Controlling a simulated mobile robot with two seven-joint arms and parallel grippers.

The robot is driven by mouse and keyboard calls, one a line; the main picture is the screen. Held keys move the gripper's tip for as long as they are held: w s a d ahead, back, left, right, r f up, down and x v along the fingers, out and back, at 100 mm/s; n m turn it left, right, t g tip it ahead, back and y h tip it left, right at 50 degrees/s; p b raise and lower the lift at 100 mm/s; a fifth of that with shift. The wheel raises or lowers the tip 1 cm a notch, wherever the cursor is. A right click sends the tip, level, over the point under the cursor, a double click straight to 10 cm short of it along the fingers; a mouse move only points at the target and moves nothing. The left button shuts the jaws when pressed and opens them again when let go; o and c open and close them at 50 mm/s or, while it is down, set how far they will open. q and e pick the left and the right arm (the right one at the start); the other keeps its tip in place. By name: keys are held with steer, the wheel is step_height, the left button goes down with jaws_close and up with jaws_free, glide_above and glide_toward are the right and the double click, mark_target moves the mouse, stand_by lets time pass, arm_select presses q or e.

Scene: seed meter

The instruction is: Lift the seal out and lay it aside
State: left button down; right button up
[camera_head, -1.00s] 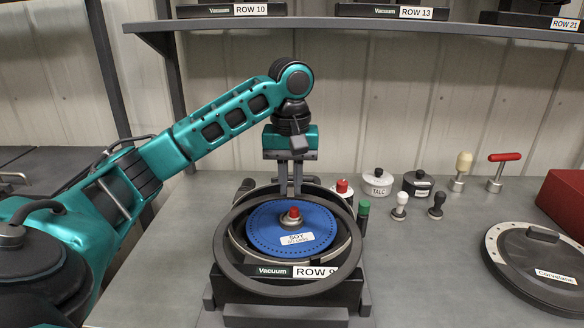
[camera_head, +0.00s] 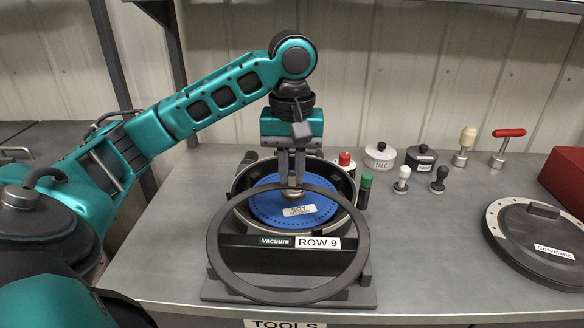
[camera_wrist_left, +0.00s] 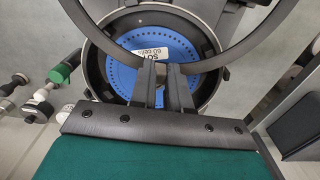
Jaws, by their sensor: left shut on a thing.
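The seal is a large dark ring (camera_head: 362,258). It is tilted in front of the seed meter, with its lower part before the ROW 9 label (camera_head: 318,243). It also shows in the left wrist view (camera_wrist_left: 103,38). My left gripper (camera_head: 296,184) points down and is shut on the seal's top edge. In the left wrist view its fingers (camera_wrist_left: 162,75) meet the ring. Behind it, the blue SOY disc (camera_head: 265,207) sits in the round dark housing (camera_head: 347,180). The fingers hide most of the disc's centre hub. My right gripper is not in view.
Behind the meter are a red-topped pot (camera_head: 344,160), a TALC pot (camera_head: 380,156), a dark pot (camera_head: 420,158) and several small handled tools. A green-capped item (camera_head: 365,190) stands close at the housing's right. A round lid (camera_head: 540,245) lies far right. Bench space between is clear.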

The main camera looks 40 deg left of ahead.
arm_select(q)
steer(key=shift+r+p, duration=0.3)
steer(key=shift+r, duration=3.15)
